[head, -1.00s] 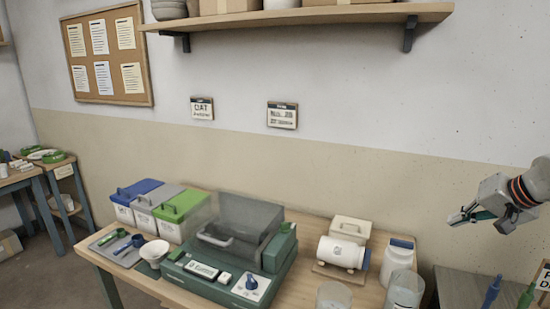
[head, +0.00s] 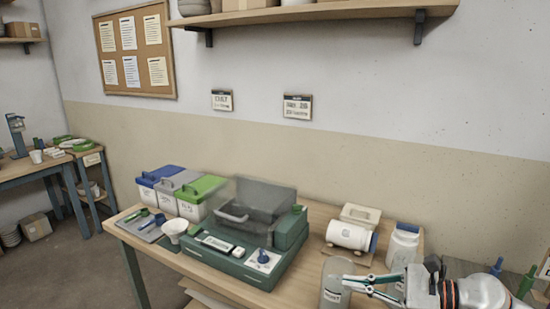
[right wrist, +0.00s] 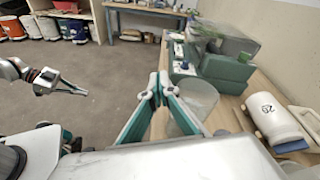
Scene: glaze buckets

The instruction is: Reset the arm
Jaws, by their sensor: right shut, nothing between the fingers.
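My right gripper (head: 347,283) is low at the bottom right of the head view, pointing left. It is shut and empty, with its fingertips by the clear jar (head: 334,292) at the table's front right. In the right wrist view its green fingers (right wrist: 162,84) meet at the tips, and the clear jar (right wrist: 198,100) shows just behind and right of them. I cannot tell whether they touch. My left gripper (right wrist: 82,90) shows at the left of the right wrist view, away from the table, apparently empty; its jaw opening is unclear. It is out of the head view.
The wooden table (head: 290,285) holds a green machine with a smoky lid (head: 262,205), several lidded bins (head: 200,195), a white funnel (head: 174,230), a lying white jar (head: 348,235) and an upright white jar (head: 402,245). A shelf (head: 320,17) hangs above. Open floor lies at left.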

